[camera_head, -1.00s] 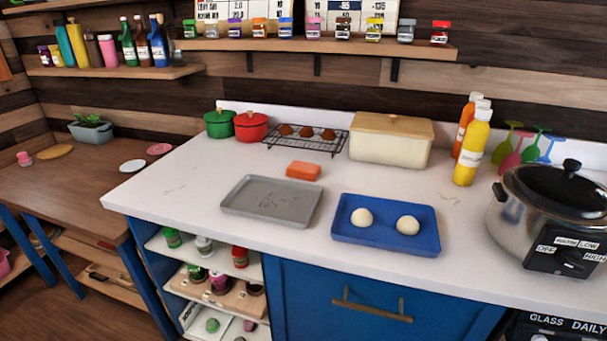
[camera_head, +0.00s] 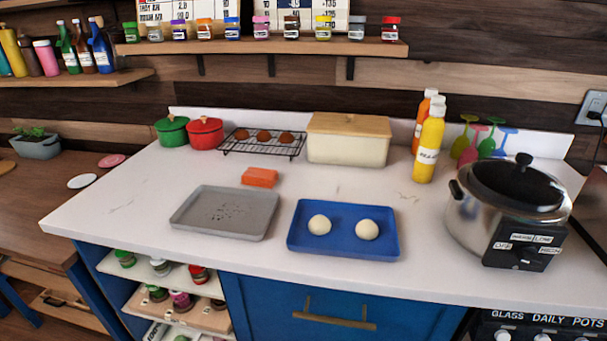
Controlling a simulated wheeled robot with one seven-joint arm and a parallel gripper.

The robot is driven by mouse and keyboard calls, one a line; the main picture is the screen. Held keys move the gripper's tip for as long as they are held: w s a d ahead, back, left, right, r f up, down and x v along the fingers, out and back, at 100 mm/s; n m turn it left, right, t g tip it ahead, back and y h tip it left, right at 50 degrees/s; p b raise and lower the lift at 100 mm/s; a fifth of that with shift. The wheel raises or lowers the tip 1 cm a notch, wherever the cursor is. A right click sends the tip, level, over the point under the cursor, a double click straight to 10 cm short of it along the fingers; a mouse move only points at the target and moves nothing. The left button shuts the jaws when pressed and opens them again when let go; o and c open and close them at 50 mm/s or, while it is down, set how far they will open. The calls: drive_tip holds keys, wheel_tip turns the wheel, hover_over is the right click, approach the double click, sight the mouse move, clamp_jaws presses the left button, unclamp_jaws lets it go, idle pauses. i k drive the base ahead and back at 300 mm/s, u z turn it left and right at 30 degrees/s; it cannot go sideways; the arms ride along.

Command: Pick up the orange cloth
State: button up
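The orange cloth (camera_head: 259,177) is a small folded block lying on the white counter (camera_head: 130,207). It sits just behind the grey baking tray (camera_head: 225,212) and in front of the black wire rack (camera_head: 263,150). Nothing covers it from this view. My gripper is not in view.
A blue tray (camera_head: 343,245) with two dough balls lies right of the grey tray. Behind stand a cream bread box (camera_head: 348,139), red pot (camera_head: 205,133) and green pot (camera_head: 172,131). Yellow bottle (camera_head: 429,147) and slow cooker (camera_head: 508,205) stand at right.

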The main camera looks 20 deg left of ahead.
sight(253, 176)
drive_tip(key=z, duration=2.45)
drive_tip(key=k, duration=2.25)
drive_tip(key=u, duration=2.5)
